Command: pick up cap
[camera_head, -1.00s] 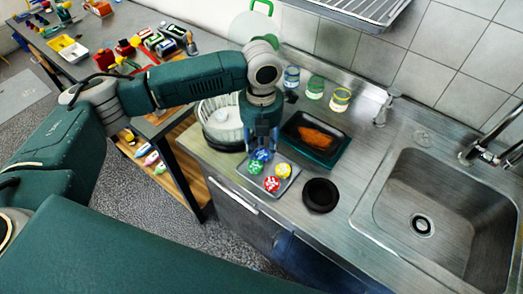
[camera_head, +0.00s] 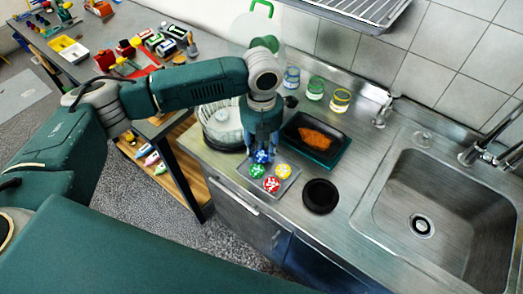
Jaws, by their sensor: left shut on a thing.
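A small grey tray (camera_head: 287,188) on the steel counter carries a green cap (camera_head: 257,171), a yellow cap (camera_head: 283,171) and a red cap (camera_head: 271,184). A blue cap (camera_head: 261,158) shows at the tray's far left corner, directly under my left gripper (camera_head: 262,151). The left gripper points down and is shut on the blue cap. The fingers partly hide this cap, and I cannot tell whether it still touches the tray. My right gripper is not in view.
A black tray with orange food (camera_head: 316,136) lies right of the gripper. A white dish rack (camera_head: 219,128) stands left. A black round dish (camera_head: 320,196), several jars (camera_head: 315,87) and the sink (camera_head: 455,205) are nearby. Bare counter lies before the sink.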

